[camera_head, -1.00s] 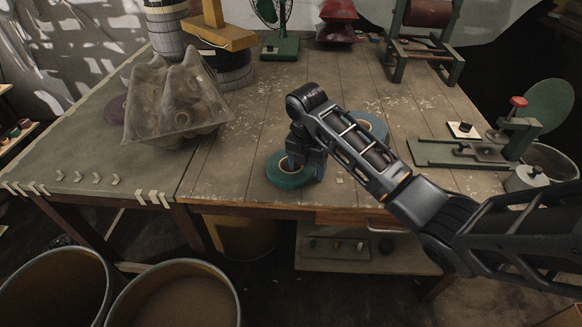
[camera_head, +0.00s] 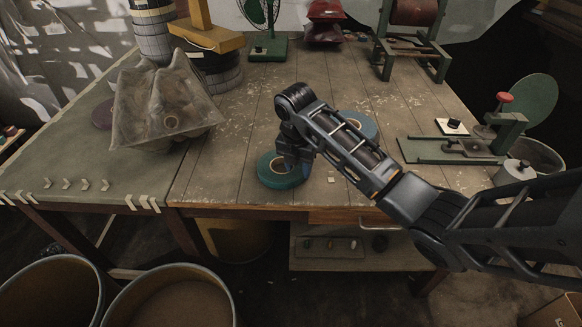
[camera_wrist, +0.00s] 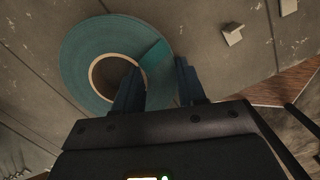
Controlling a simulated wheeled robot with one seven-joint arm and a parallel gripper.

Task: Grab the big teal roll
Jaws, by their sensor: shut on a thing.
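The big teal roll (camera_head: 266,173) lies flat near the front edge of the table, with a pale core ring. It also shows in the wrist view (camera_wrist: 85,50), at the upper left. My gripper (camera_head: 295,166) points down over its right side. In the wrist view, my gripper (camera_wrist: 157,78) has one finger in the roll's hole and the other outside its rim, shut on the band of tape between them. The roll seems to rest on the tabletop; I see no clear gap below it. My arm partly covers the roll's right side.
A blue roll (camera_head: 367,126) lies behind my forearm, partly hidden. A crumpled grey carton (camera_head: 160,105) stands at the left. A green-based device (camera_head: 450,150) with a red knob stands at the right. Two bins (camera_head: 170,290) stand on the floor at front left.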

